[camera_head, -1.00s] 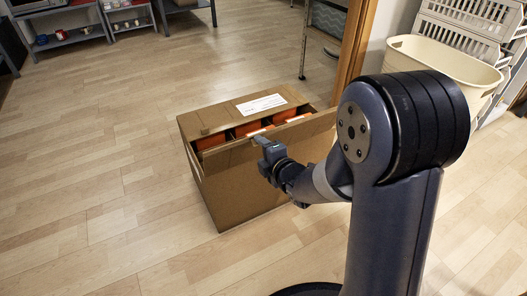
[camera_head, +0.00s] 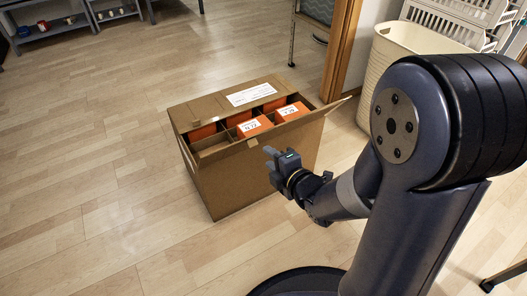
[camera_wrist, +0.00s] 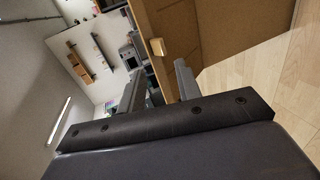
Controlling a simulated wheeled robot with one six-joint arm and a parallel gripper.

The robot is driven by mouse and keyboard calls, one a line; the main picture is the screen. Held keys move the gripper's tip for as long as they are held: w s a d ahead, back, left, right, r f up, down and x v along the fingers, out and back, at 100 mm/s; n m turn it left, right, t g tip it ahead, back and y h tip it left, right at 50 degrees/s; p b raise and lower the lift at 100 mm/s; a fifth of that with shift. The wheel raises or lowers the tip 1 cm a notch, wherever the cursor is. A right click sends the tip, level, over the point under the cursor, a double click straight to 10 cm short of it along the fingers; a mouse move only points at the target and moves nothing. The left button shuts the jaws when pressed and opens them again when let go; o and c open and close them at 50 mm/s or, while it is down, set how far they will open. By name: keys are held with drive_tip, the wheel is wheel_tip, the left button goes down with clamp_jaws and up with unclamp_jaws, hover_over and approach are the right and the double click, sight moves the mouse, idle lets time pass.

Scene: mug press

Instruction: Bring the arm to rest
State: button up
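My gripper (camera_head: 274,157) is held in front of the near side of an open cardboard box (camera_head: 238,181), close to its top edge. In the wrist view the two fingers (camera_wrist: 158,88) are apart with nothing between them. Part of the cardboard box (camera_wrist: 222,28) with a small tan tab (camera_wrist: 157,47) shows beyond the fingers. Whether the gripper touches the box cannot be told. My arm is bent, with its large elbow joint at the right of the head view.
The box stands on the wood floor with orange cartons (camera_head: 255,127) in its dividers; the front left compartment looks empty. A cream bin (camera_head: 395,65) and white crates (camera_head: 455,25) stand at the back right. The floor at left (camera_head: 75,165) is clear.

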sight(255, 146)
drive_tip(key=shift+s+d+r, duration=0.15)
drive_tip(key=shift+s+d, duration=0.05)
drive_tip(key=shift+f+b+x, duration=0.2)
drive_tip(key=shift+b+x, duration=0.75)
drive_tip(key=shift+x, duration=2.75)
drive_tip(key=shift+s+d, duration=0.1)
